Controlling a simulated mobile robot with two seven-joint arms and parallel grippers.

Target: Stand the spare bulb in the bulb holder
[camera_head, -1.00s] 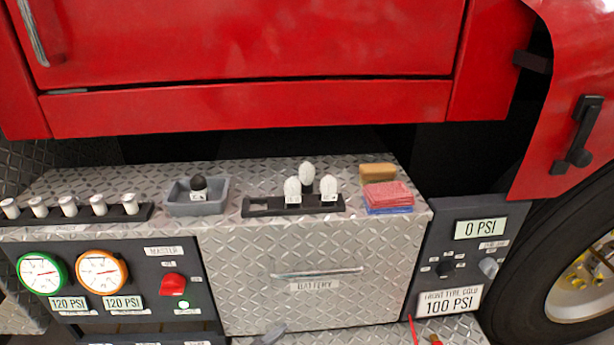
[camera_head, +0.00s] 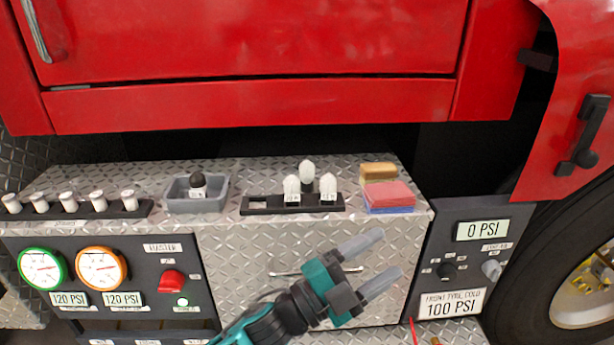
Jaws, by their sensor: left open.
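A black rack (camera_head: 262,207) on the diamond-plate step has an open slot at its left end. Two white bulbs, a left one (camera_head: 291,189) and a right one (camera_head: 328,187), stand upright in it with small labels. A third white bulb (camera_head: 306,171) stands higher between them on a dark base. A dark-topped bulb (camera_head: 198,184) stands in a grey tray (camera_head: 184,206) to the left. I cannot tell from the labels which is the spare. My left gripper (camera_head: 386,257) is open and empty, in front of the battery drawer, below and right of the rack. My right gripper is out of view.
A tan sponge (camera_head: 378,171) and red and blue cloths or pads (camera_head: 389,195) sit right of the rack. A row of white-capped fittings (camera_head: 68,203) is at the left. Gauges and a red knob (camera_head: 172,282) are on the panel below. The red truck body overhangs behind.

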